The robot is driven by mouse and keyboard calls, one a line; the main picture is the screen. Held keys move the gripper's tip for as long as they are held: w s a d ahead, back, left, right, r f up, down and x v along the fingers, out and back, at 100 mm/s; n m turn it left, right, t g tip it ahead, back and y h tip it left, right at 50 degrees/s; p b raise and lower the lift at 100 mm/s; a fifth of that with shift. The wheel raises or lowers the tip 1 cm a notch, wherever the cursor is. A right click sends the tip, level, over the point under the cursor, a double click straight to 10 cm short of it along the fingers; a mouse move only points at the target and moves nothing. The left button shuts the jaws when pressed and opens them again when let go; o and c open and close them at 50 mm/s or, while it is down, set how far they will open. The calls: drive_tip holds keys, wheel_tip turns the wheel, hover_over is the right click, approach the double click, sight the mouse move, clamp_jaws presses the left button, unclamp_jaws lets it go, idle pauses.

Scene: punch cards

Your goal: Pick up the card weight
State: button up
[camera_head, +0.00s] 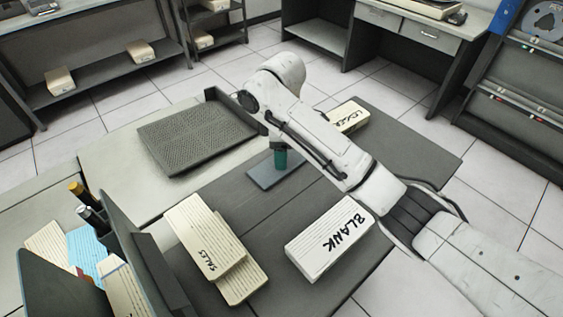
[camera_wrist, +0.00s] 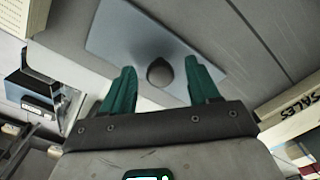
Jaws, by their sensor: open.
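The card weight is a flat grey-blue plate (camera_head: 264,178) with a dark round knob, lying on the dark desk mat in the middle of the head view. It also shows at the top of the wrist view (camera_wrist: 118,35), with the knob between my fingers in the picture. My gripper (camera_head: 281,158) has green fingers and is above the plate. In the wrist view my gripper (camera_wrist: 160,67) is open, one finger on each side of the knob. I cannot tell whether the fingers touch it. In the head view my gripper hides the knob.
A SALES card stack (camera_head: 210,240) and a BLANK card box (camera_head: 328,240) lie in front of the weight. A LEDGER box (camera_head: 348,116) is partly behind my arm. A dark ribbed tray (camera_head: 198,135) is behind left. A holder with pens and cards stands at the left.

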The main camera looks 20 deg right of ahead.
drive_tip(key=shift+f, duration=0.6)
clamp_jaws()
